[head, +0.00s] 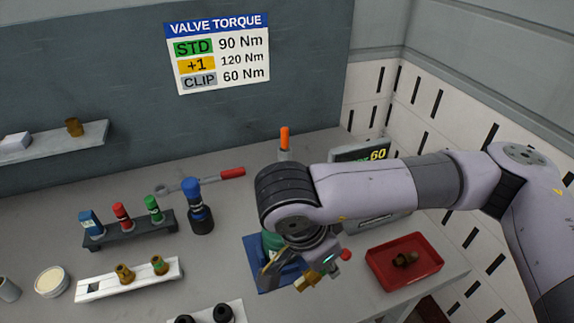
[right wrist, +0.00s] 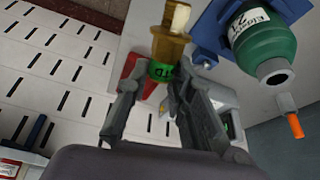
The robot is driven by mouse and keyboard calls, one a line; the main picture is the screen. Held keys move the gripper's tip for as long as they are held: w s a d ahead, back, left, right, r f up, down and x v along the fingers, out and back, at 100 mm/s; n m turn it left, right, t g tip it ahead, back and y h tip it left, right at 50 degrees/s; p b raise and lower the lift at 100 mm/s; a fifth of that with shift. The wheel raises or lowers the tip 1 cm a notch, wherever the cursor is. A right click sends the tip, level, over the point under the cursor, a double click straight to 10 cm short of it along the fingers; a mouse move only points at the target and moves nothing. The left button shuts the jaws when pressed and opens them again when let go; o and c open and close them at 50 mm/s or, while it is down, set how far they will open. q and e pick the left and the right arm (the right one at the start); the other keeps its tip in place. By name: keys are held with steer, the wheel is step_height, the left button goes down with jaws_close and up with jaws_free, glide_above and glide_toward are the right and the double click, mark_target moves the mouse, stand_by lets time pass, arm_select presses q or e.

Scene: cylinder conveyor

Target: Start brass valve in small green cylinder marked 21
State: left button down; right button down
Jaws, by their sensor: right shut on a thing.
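My right gripper (right wrist: 150,92) is shut on a brass valve (right wrist: 168,46) with a green band marked STD and a pale tip. In the head view the valve (head: 308,282) hangs below my right wrist. The green cylinder (right wrist: 266,38) has a white label reading 21 and a dark open neck. It stands in a blue holder (right wrist: 212,28), beside and apart from the valve. In the head view my wrist mostly hides the cylinder (head: 271,240), while the blue holder (head: 262,286) shows around it. My left gripper is not in view.
A red tray (head: 432,262) with a brass fitting lies right of the holder. A display reading 60 (head: 358,152), an orange-topped object (head: 285,140) and a red-handled wrench (head: 232,172) are behind. A dark rack (head: 130,233) and a white valve tray (head: 98,290) stand left.

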steer(key=shift+a+r+m+h, duration=0.4)
steer(key=shift+a+m, duration=0.1)
steer(key=shift+m, duration=0.3)
steer(key=w+a+r+n+g+y+p, duration=0.1)
steer(key=w+a+r+n+y+p, duration=0.25)
steer(key=n+y, duration=0.95)
steer(key=w+a+r+n+g+y+p, duration=0.15)
steer(key=w+a+r+n+y, duration=0.45)
steer(key=n, duration=1.2)
steer(key=w+d+f+m+t+b, duration=0.1)
steer(key=f+t, duration=0.1)
steer(key=w+d+f+m+t+y+b, duration=0.1)
steer(key=w+f+m+t, duration=0.1)
steer(key=t, duration=0.1)
steer(key=w+d+f+m+t+b, duration=0.1)
steer(key=d+f+m+t, duration=0.1)
steer(key=t, duration=0.1)
steer(key=shift+w+d+f+t+b, duration=0.15)
steer(key=shift+f+t+b, duration=0.1)
steer(key=shift+b, duration=0.15)
steer(key=shift+f+b, duration=0.3)
steer(key=shift+f, duration=0.4)
